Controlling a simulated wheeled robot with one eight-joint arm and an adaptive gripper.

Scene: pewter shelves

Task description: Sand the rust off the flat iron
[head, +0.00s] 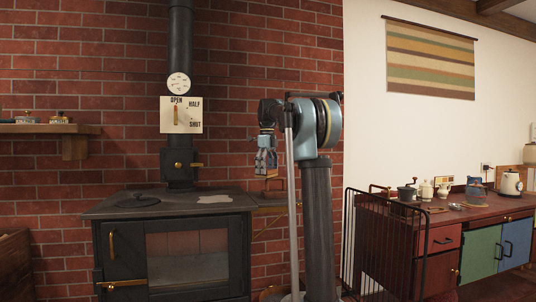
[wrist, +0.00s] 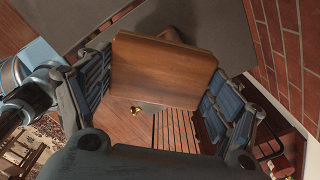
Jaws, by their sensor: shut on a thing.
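My gripper (head: 265,172) hangs fingers-down from my arm, to the right of the stove and in front of the brick wall. In the wrist view its blue-padded fingers (wrist: 160,98) are closed on a brown wooden block (wrist: 163,68). A small bit of the block shows below the fingertips in the head view. The block appears held in the air; whether its underside touches anything is hidden. I cannot pick out the flat iron for sure.
The black stove (head: 121,238) has a round lid (head: 138,201) and a pale patch (head: 214,199) on top. A black wire rack (head: 382,240) stands right of my arm. A red-topped cabinet (head: 437,242) with pots is beyond it. A wall shelf (head: 40,128) is at left.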

